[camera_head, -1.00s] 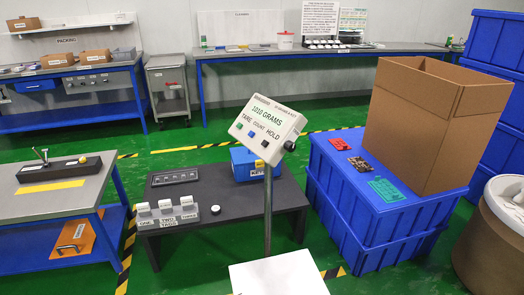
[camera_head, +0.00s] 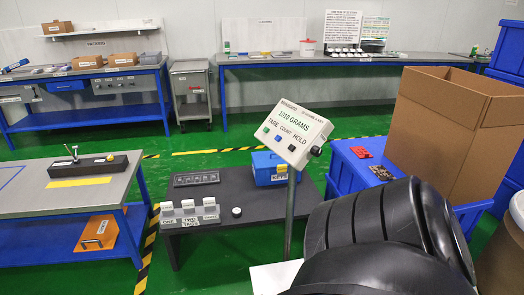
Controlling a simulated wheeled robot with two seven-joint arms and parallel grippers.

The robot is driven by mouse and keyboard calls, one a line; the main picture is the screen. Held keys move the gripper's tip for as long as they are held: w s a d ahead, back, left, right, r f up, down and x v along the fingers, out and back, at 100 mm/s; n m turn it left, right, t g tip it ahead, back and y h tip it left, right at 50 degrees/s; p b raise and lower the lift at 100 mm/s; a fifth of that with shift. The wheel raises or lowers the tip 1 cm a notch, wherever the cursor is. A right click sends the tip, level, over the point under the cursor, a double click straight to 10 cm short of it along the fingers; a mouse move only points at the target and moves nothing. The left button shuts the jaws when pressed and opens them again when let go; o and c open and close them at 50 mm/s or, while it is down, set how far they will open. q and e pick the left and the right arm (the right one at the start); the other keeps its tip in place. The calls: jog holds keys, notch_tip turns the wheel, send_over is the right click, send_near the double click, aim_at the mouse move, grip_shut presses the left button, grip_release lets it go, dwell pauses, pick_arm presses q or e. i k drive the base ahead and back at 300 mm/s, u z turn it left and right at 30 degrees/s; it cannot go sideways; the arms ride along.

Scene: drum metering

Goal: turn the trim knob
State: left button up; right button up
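A white scale display (camera_head: 290,135) reading 1010 GRAMS stands on a grey post. It has green, blue and dark buttons marked TARE, COUNT and HOLD. A black round knob (camera_head: 315,151) sticks out of its right side. Another small knob with a pale top (camera_head: 236,212) sits on the low dark table. I cannot tell from any label which is the trim knob. Black, rounded arm segments fill the bottom right, in front of the scale's white plate (camera_head: 272,279). Neither of my grippers shows.
The low dark table (camera_head: 250,200) holds white tags and a blue box (camera_head: 275,168). A grey bench (camera_head: 85,205) with a lever box stands left. Blue crates (camera_head: 345,162) bear a cardboard box (camera_head: 445,125) and cards at right. Green floor lies between.

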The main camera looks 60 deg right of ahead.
aim_at(317, 152)
jog(key=u, duration=0.1)
jog(key=k, duration=0.85)
jog(key=z, duration=0.5)
